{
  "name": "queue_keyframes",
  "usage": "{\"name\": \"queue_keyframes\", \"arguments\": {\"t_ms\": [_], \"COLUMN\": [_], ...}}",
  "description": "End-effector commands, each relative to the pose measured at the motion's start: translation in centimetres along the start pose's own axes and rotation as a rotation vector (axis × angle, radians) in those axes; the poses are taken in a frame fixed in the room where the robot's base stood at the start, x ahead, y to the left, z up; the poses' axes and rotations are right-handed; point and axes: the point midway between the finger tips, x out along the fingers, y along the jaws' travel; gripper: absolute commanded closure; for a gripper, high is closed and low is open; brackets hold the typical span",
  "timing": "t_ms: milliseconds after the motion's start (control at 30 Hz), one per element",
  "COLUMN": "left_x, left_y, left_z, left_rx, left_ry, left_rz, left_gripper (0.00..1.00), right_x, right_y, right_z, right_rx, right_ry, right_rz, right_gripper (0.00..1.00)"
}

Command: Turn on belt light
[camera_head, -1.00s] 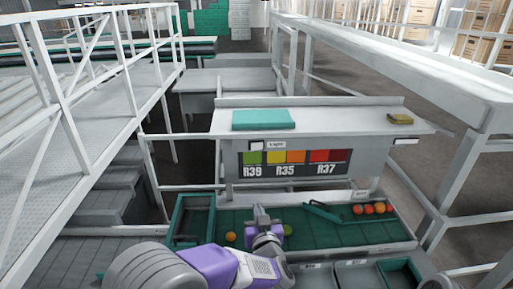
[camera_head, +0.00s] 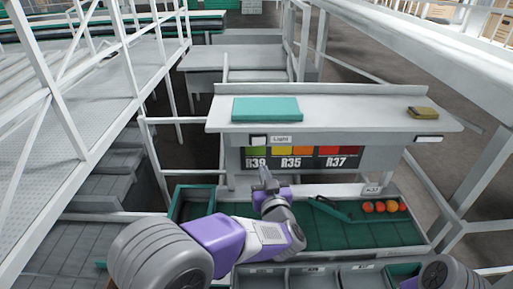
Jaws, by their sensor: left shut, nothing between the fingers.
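A small white switch plate (camera_head: 258,141) sits on the front edge of the grey shelf, just left of a label reading "Light" (camera_head: 281,139). Whether the switch is on or off is too small to tell. My left gripper (camera_head: 265,174) is shut and empty, pointing up in front of the colour chart, below the switch and apart from it in the picture. The green belt (camera_head: 340,236) lies below the shelf. Part of my right arm shows at the bottom right corner; its gripper is out of view.
A teal box (camera_head: 266,108) and a small yellow-brown object (camera_head: 422,112) lie on the shelf. Several red and orange tomatoes (camera_head: 379,207) sit at the belt's right end. A colour chart (camera_head: 304,157) hangs under the shelf. White railings stand on both sides.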

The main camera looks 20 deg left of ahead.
Motion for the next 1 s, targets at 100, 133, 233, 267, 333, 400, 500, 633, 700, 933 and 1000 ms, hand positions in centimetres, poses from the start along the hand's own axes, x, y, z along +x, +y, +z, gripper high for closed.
{"name": "queue_keyframes", "arguments": {"t_ms": [100,133,233,267,333,400,500,633,700,933,1000], "left_x": [2.5,3.1,5.4,6.0,7.5,8.8,10.3,11.6,11.9,12.2,12.2], "left_y": [-0.1,-0.1,-0.1,-0.1,-0.1,-0.1,-0.1,0.0,-0.1,0.0,0.0], "left_z": [-0.1,-0.1,-0.1,-0.1,-0.1,-0.1,-0.1,-0.1,0.0,0.0,0.0], "left_rx": [0.001,0.002,0.002,0.002,0.002,0.003,0.002,0.002,0.002,0.000,0.000], "left_ry": [0.000,0.000,0.000,0.000,0.000,0.000,-0.001,0.000,0.000,0.000,0.000], "left_rz": [-0.005,-0.005,-0.005,-0.005,-0.004,-0.003,-0.003,0.000,-0.001,0.000,0.000], "left_gripper": [1.00,1.00,1.00,1.00,1.00,1.00,1.00,1.00,1.00,1.00,1.00], "right_x": [-0.5,-0.6,-1.0,-1.1,-1.3,-1.6,-2.0,-2.2,-2.3,-2.3,-2.3], "right_y": [-0.2,-0.2,-0.4,-0.4,-0.5,-0.6,-0.7,-0.8,-0.9,-0.9,-0.9], "right_z": [0.0,0.0,0.0,0.0,0.0,0.1,0.1,0.1,0.1,0.1,0.1], "right_rx": [0.000,0.000,0.000,0.000,0.000,0.000,0.000,0.000,0.000,0.000,0.000], "right_ry": [0.000,0.000,0.000,0.000,0.000,0.000,0.000,0.000,0.000,0.000,0.000], "right_rz": [0.000,0.000,0.000,0.000,0.000,0.000,0.000,0.000,0.000,0.000,0.000], "right_gripper": [0.57,0.57,0.57,0.57,0.57,0.57,0.57,0.57,0.57,0.57,0.57]}}
